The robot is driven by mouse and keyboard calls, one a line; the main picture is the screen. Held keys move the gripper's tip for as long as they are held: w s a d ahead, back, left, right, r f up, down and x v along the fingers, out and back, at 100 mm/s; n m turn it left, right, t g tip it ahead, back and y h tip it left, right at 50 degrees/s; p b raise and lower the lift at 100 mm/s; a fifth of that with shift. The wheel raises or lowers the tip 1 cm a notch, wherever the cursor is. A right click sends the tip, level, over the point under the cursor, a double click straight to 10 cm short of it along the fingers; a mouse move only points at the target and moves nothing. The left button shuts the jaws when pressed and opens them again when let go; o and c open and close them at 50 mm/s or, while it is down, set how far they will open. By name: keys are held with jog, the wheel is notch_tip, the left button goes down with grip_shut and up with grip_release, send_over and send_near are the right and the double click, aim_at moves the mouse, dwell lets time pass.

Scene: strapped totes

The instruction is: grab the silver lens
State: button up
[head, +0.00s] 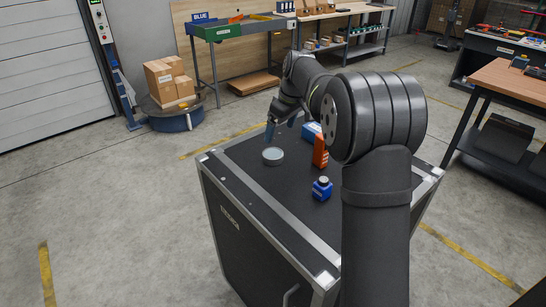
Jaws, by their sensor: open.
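The silver lens (273,156) is a short round disc with a pale glassy top. It lies flat on the black top of a metal-edged case (250,187), towards its back left. My gripper (272,140) is open, pointing down close above and behind the lens in the picture. I cannot tell whether the fingertips touch the lens. Nothing is seen held in the jaws.
The front left of the case top is clear.

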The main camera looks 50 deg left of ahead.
aim_at(273, 153)
jog(key=x, duration=1.1)
jog(key=shift+w+d, duration=0.1)
jog(key=c, duration=1.2)
jog(key=shift+r, duration=0.1)
